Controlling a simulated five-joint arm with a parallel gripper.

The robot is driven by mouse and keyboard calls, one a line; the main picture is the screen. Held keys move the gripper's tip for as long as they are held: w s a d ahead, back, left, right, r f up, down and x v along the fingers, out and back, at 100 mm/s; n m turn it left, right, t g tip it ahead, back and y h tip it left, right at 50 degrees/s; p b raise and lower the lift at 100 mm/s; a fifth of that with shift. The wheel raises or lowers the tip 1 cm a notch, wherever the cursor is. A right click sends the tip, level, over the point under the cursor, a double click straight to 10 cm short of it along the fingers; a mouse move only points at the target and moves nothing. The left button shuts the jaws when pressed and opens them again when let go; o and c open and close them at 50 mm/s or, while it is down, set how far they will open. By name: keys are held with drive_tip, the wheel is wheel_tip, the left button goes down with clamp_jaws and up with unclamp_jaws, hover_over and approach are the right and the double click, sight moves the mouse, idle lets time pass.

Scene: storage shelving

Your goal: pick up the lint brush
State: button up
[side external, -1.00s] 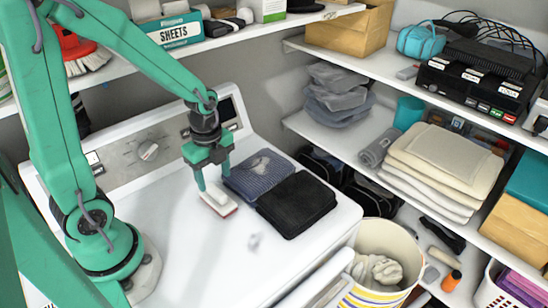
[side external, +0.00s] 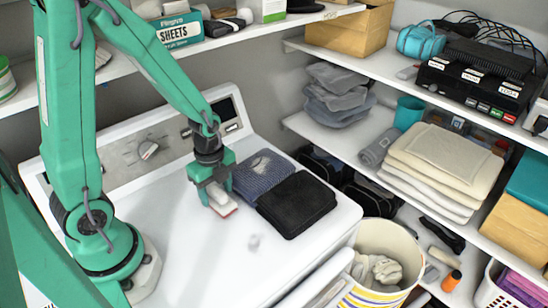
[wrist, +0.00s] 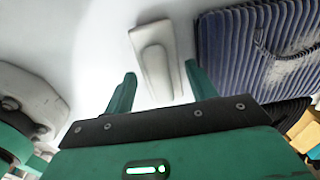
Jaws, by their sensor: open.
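The lint brush (side external: 229,211), white with a red edge below, lies on the white machine top. It is partly hidden by my gripper in the side view. In the wrist view its pale tapered body (wrist: 153,52) stands out ahead of and between my two green fingers. My gripper (side external: 218,201) is open and low over the brush; it also shows in the wrist view (wrist: 160,69). I cannot tell whether a finger touches the brush. A blue ribbed folded cloth (side external: 263,174) with pale lint lies to the right, close to my gripper.
A black folded cloth (side external: 297,205) lies beside the blue one. The control panel (side external: 148,150) rises behind. A striped bin (side external: 394,240) stands off the machine's right side, with loaded shelves beyond. The front of the machine top is clear.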

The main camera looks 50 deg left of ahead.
drive_tip(key=shift+f, duration=1.05)
drive_tip(key=c, duration=0.8)
drive_tip(key=shift+r, duration=0.25)
drive_tip(key=shift+w+r, duration=0.1)
drive_tip(key=shift+r, duration=1.35)
drive_tip(key=s+d+r, duration=0.1)
drive_tip(key=d+r, duration=0.1)
drive_tip(key=d, duration=0.1)
drive_tip(key=s+d+r, duration=0.2)
drive_tip(key=d+r, duration=0.1)
drive_tip(key=d, duration=0.1)
drive_tip(key=s+d+r, duration=0.1)
drive_tip(key=d+r, duration=0.1)
drive_tip(key=d, duration=0.1)
drive_tip(key=shift+s+d+r, duration=0.35)
drive_tip(key=shift+s, duration=0.05)
